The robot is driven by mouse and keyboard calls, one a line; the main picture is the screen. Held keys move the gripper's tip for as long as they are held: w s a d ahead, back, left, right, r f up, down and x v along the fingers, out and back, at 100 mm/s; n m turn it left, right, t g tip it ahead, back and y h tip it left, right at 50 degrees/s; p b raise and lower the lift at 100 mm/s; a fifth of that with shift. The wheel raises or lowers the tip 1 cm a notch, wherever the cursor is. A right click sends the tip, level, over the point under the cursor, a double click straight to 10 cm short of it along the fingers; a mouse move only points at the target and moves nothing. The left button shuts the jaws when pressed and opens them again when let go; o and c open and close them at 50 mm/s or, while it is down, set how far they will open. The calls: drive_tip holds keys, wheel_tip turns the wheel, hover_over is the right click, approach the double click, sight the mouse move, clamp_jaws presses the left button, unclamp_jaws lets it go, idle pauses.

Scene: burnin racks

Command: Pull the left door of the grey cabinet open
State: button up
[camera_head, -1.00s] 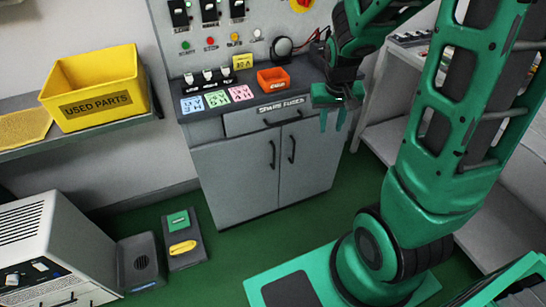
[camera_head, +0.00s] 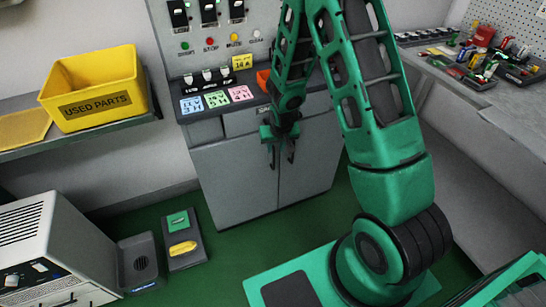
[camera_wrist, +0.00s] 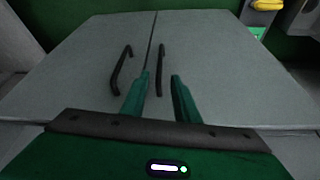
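The grey cabinet (camera_head: 235,190) stands against the back wall with both doors shut. Its left door (camera_head: 232,180) shows on the right side of the wrist view (camera_wrist: 215,75), which sees the cabinet turned around. The left door's black bar handle (camera_wrist: 161,68) lies, in that view, between the two green fingers of my gripper (camera_wrist: 160,78). The right door's handle (camera_wrist: 121,70) lies outside them. My gripper is open in front of the doors; I cannot tell whether it touches the handle. In the head view my gripper (camera_head: 280,150) partly covers the handle area.
A yellow used-parts bin (camera_head: 95,90) sits on the left shelf. A white machine (camera_head: 50,245) and a dark tray with a yellow item (camera_head: 182,240) stand on the floor at left. Green floor (camera_head: 240,235) in front of the cabinet is clear. A cluttered bench (camera_head: 490,90) stands right.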

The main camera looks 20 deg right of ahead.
sight(274, 154)
drive_tip(key=x, duration=0.9)
drive_tip(key=shift+w+d+f, duration=0.1)
drive_tip(key=shift+f, duration=0.25)
clamp_jaws()
